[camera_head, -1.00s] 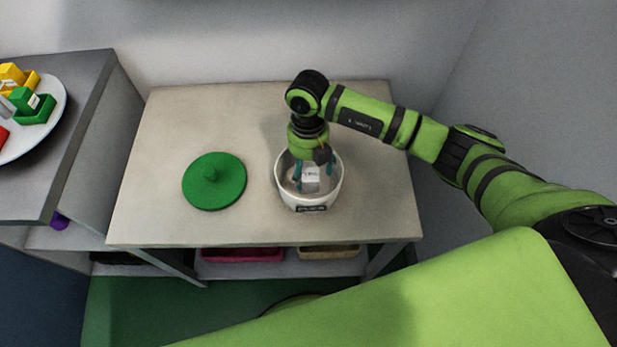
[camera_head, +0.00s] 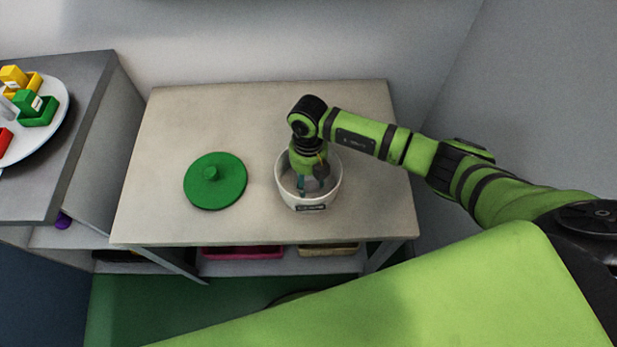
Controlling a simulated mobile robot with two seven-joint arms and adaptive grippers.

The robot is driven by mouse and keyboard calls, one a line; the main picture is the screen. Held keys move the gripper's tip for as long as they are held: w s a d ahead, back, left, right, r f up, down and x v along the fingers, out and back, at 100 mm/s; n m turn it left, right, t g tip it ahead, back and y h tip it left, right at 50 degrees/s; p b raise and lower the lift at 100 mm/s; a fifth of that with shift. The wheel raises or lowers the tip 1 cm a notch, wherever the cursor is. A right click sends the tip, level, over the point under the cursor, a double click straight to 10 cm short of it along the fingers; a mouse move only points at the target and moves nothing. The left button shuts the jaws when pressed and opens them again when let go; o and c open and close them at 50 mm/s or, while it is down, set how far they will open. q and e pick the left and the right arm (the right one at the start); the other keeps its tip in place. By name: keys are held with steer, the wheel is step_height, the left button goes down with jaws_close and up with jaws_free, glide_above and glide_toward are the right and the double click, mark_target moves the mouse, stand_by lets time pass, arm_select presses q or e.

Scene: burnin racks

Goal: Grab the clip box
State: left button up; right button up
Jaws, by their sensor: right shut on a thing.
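A white bowl (camera_head: 308,202) with a dark label on its front stands on the right part of the table. My right gripper (camera_head: 311,187) points down inside the bowl, its teal fingers low between the walls. It is shut on the clip box, a small pale box that is now mostly hidden by the gripper and the bowl. My left gripper is not in view.
A round green lid (camera_head: 215,182) with a knob lies on the table (camera_head: 220,115) left of the bowl. A grey counter (camera_head: 75,95) at the left holds a white round plate with colored boxes. Pink and tan trays sit on the shelf below.

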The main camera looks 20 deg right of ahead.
step_height(320, 180, up, 10)
steer(key=shift+f+b, duration=0.25)
steer(key=shift+b, duration=0.5)
steer(key=shift+r+p, duration=0.3)
steer(key=shift+r, duration=0.35)
step_height(320, 180, up, 3)
steer(key=p, duration=0.3)
